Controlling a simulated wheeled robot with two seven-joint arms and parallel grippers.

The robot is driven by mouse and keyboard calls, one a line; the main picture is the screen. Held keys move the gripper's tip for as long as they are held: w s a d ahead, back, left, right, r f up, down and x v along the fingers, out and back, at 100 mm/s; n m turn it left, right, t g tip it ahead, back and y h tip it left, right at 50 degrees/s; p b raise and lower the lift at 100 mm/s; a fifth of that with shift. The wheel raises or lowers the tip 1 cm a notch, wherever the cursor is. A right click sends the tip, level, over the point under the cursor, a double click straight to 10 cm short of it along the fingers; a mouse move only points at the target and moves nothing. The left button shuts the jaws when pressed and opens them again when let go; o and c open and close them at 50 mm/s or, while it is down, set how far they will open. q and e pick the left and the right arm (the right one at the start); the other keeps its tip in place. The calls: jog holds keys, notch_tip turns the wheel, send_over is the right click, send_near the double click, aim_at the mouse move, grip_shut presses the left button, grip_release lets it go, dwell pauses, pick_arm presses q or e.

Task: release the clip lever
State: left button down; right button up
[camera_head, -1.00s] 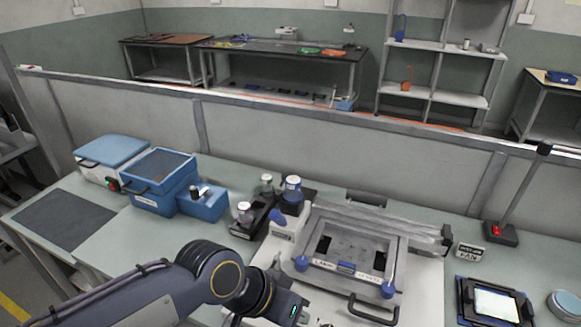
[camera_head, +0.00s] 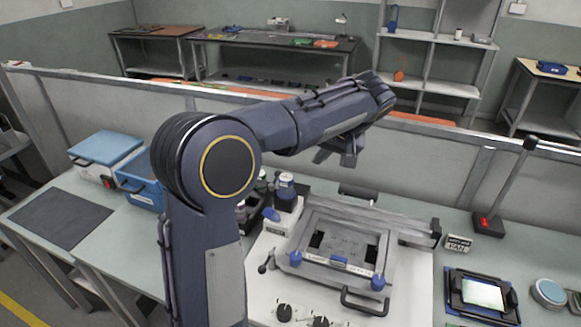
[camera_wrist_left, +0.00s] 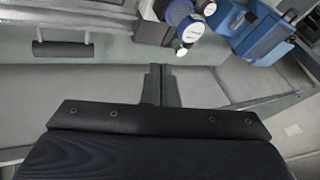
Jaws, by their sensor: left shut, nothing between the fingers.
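A grey clamping fixture (camera_head: 385,235) with a rectangular frame stands on a white board on the bench. It has blue knobs (camera_head: 378,283) at its front corners and a black handle (camera_head: 365,302) in front. A small dark lever with a round knob (camera_head: 264,268) sits at its left; I cannot tell which part is the clip lever. My left gripper (camera_head: 336,158) is raised above and behind the fixture, apart from it, shut and empty. Its fingers (camera_wrist_left: 161,85) also show in the left wrist view, touching nothing. My right gripper is out of view.
Blue-capped bottles (camera_head: 286,186) stand left of the fixture, with blue boxes (camera_head: 138,188) beyond, partly hidden by my arm. A low partition (camera_head: 300,130) runs behind the bench.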

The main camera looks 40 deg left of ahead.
pick_arm(q)
jog(key=shift+w+r+y, duration=0.3)
jog(key=shift+w, duration=0.3)
jog(key=x, duration=0.4)
jog(key=s+a+p+x, duration=0.1)
jog(key=x, duration=0.2)
jog(key=r+p+x, duration=0.1)
jog(key=x, duration=0.3)
jog(key=shift+s+a+f, duration=0.3)
jog(key=shift+a, duration=0.2)
jog(key=shift+s+a+f, duration=0.15)
jog(key=shift+s+a, duration=0.1)
jog(key=shift+a, duration=0.15)
